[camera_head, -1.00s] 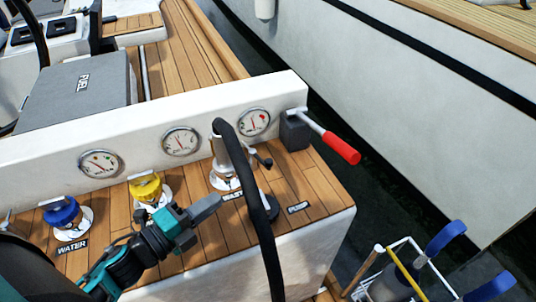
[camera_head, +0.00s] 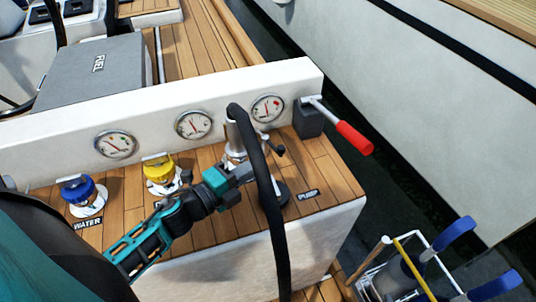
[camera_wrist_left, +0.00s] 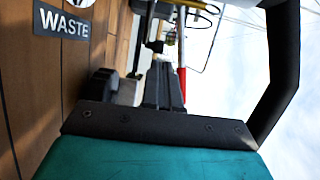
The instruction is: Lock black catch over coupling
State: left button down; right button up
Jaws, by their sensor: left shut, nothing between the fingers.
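The metal coupling (camera_head: 235,140) stands on the waste fitting, with the black hose (camera_head: 262,165) curving up from it and down across the front of the deck box. The black catch (camera_head: 278,149) sticks out on the coupling's right side, partly behind the hose; whether it lies over the coupling is not clear. My left gripper (camera_head: 245,172) is shut and empty, in front of the coupling and just left of the hose. In the left wrist view, its fingers (camera_wrist_left: 163,85) point toward the fitting, with the hose (camera_wrist_left: 283,75) at right. My right gripper is not in view.
Blue (camera_head: 78,188) and yellow (camera_head: 160,168) caps sit on the deck to the left. A panel with gauges (camera_head: 193,125) stands behind. A red-handled lever (camera_head: 354,138) is at right. A rack with blue handles (camera_head: 455,238) stands lower right.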

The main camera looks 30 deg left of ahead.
aim_at(279, 151)
pick_arm(q)
jog(key=shift+x, duration=2.75)
jog(key=shift+w+d+r, duration=0.1)
jog(key=shift+w+d, duration=0.15)
jog(key=shift+d, duration=0.05)
jog(key=shift+w+d+p, duration=0.35)
jog(key=shift+w+d, duration=0.2)
jog(key=shift+d, duration=0.1)
jog(key=shift+s+a, duration=0.1)
